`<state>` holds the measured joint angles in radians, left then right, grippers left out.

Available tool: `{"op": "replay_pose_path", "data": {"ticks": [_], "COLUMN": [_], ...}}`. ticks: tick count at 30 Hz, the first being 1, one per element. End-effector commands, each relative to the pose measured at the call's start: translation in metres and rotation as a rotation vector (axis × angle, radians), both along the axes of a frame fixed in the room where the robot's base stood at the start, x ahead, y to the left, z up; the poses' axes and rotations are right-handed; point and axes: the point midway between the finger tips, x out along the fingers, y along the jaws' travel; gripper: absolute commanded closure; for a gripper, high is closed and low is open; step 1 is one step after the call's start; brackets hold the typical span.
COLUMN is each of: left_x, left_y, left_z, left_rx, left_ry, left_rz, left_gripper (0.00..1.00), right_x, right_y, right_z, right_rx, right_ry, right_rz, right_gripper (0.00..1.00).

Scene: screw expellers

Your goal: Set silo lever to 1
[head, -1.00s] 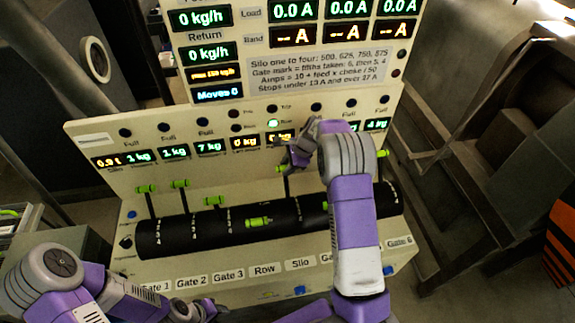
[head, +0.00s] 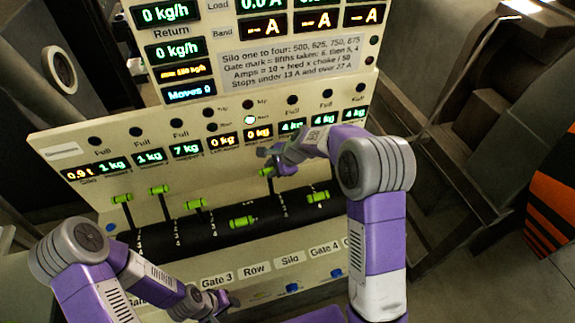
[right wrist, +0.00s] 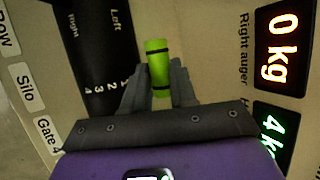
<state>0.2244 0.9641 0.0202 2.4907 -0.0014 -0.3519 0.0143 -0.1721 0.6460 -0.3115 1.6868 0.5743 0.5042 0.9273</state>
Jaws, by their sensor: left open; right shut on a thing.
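The silo lever's green handle (head: 267,172) stands at the top end of its slot in the black drum (head: 285,207), above the Silo label (head: 290,259). My right gripper (head: 272,160) is shut on this handle. In the right wrist view the green handle (right wrist: 158,66) sits between the two grey fingers, past the 1 end of the 1-to-4 scale (right wrist: 110,87). My left gripper (head: 215,303) is open and empty, low in front of the panel and away from the levers.
Neighbouring green handles are the row lever (head: 242,222) on the left and the Gate 4 lever (head: 318,197) on the right. Several gate levers (head: 160,189) stand further left. Displays line the panel (head: 75,150) above; blue buttons (head: 292,287) lie below.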

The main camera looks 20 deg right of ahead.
Motion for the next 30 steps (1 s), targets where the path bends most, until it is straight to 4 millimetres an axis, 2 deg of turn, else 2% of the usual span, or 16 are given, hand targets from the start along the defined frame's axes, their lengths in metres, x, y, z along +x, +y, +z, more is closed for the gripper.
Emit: {"op": "replay_pose_path", "data": {"ticks": [1, 8, 9, 14, 23, 26, 30], "left_x": [0.000, 0.000, 0.000, 0.000, 0.000, 0.000, 0.000], "left_y": [0.000, 0.000, 0.000, 0.000, 0.000, 0.000, 0.000], "left_z": [0.000, -0.001, -0.001, -0.001, 0.000, 0.000, 0.001], "left_rx": [0.000, 0.000, 0.000, 0.000, 0.000, 0.000, 0.000], "left_ry": [0.000, 0.000, 0.000, 0.000, 0.000, 0.000, 0.000], "left_rz": [0.000, 0.001, 0.001, 0.001, 0.001, 0.001, 0.001], "left_gripper": [0.57, 0.57, 0.57, 0.57, 0.57, 0.57, 0.57], "right_x": [-0.004, -0.006, -0.007, -0.006, -0.005, -0.008, -0.016], "right_y": [0.003, 0.003, 0.003, 0.001, 0.000, -0.004, -0.013], "right_z": [-0.006, -0.008, -0.009, -0.008, -0.003, 0.005, 0.026], "right_rx": [0.000, 0.001, 0.001, 0.001, 0.001, 0.001, 0.001], "right_ry": [0.017, 0.023, 0.025, 0.022, 0.014, 0.012, 0.011], "right_rz": [0.008, 0.010, 0.009, 0.007, 0.003, 0.003, 0.003], "right_gripper": [1.00, 1.00, 0.72, 0.48, 0.48, 0.48, 0.48]}}
